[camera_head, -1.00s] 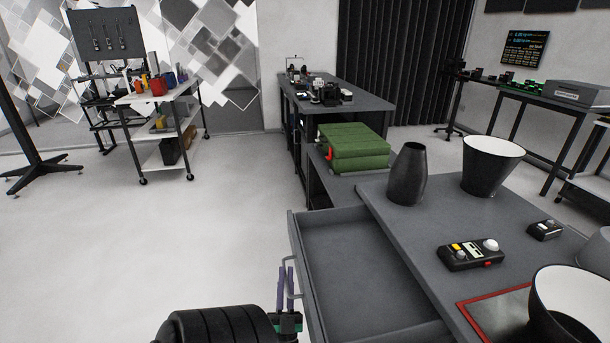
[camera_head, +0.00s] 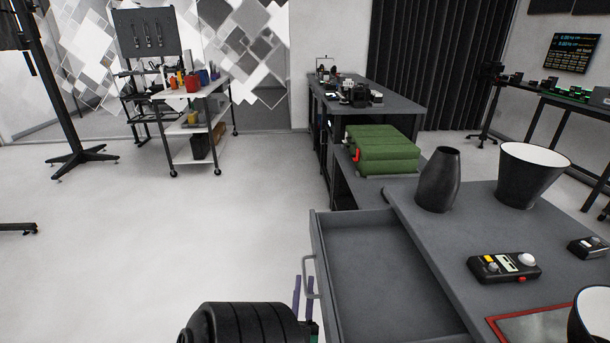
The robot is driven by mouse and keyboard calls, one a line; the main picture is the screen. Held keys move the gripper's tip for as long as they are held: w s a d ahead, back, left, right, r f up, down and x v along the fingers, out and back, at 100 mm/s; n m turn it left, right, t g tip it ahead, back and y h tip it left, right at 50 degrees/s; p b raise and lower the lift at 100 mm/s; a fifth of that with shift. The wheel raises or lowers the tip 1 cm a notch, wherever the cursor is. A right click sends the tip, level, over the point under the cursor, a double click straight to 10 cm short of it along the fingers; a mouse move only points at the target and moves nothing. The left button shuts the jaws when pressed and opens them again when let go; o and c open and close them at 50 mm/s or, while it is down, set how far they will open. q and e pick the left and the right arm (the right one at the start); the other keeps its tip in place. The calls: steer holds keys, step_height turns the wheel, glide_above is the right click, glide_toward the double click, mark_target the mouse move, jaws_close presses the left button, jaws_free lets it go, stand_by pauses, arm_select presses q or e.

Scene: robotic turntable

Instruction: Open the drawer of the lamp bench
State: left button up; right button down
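The lamp bench (camera_head: 455,240) is dark grey and stands at the right. Its drawer (camera_head: 375,265) is pulled out toward the left, and its empty inside shows. A thin grey handle (camera_head: 308,262) is on the drawer's left front face. My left gripper (camera_head: 303,296) is at the bottom of the view beside the lower part of the handle. Its two purple fingers stand upright with a gap between them, so it looks open. Whether the fingers touch the handle is hard to tell. My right gripper is not in view.
On the bench top are a dark vase (camera_head: 437,180), a dark white-lined lampshade (camera_head: 528,172), a black button box (camera_head: 503,266) and a red-edged panel (camera_head: 545,325). A green case (camera_head: 382,150) lies behind. Open floor (camera_head: 170,240) is on the left.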

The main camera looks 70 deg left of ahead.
arm_select(q)
steer(key=b+v, duration=0.4)
steer(key=v, duration=0.8)
steer(key=shift+d+f, duration=0.1)
